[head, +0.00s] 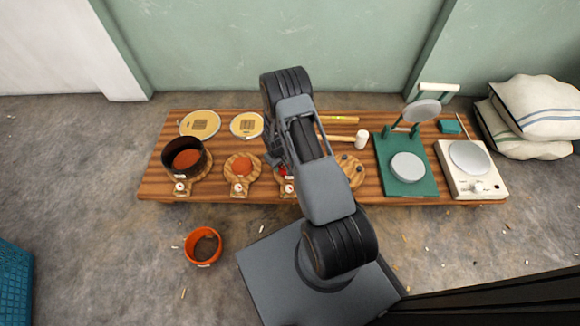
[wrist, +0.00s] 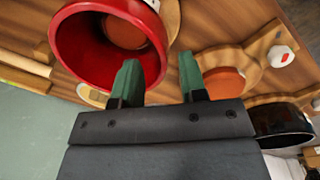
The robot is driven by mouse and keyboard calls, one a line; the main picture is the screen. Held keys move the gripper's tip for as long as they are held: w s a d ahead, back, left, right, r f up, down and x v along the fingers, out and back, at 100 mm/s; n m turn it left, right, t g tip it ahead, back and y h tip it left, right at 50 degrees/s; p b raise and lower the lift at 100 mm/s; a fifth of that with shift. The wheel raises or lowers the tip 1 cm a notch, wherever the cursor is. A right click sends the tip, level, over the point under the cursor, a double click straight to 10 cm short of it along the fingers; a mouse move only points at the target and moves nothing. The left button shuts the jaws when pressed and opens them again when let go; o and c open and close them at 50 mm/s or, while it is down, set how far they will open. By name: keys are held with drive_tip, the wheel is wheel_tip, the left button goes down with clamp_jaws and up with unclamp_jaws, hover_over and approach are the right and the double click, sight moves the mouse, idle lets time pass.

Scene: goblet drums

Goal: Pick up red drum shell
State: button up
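The red drum shell (wrist: 72,42) is at the upper left of the wrist view, with its wide open mouth toward the camera. An orange-brown disc shows inside its far end. In the head view my arm hides nearly all of it. In the wrist view the left finger overlaps the shell's rim. I cannot tell whether they touch. The right finger is clear of the shell.
The wooden table (head: 330,193) carries a dark drum shell (head: 170,163), a round wooden stand (head: 241,168), two drumheads at the back, a mallet (head: 361,140), a green press (head: 405,185) and a white turntable device (head: 472,182). An orange bucket (head: 203,246) stands on the floor in front.

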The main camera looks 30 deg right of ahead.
sight(280, 167)
wheel_tip(280, 167, down, 5)
drive_tip(key=b, duration=0.3)
drive_tip(key=shift+d+f, duration=0.15)
drive_tip(key=shift+c, duration=0.4)
clamp_jaws()
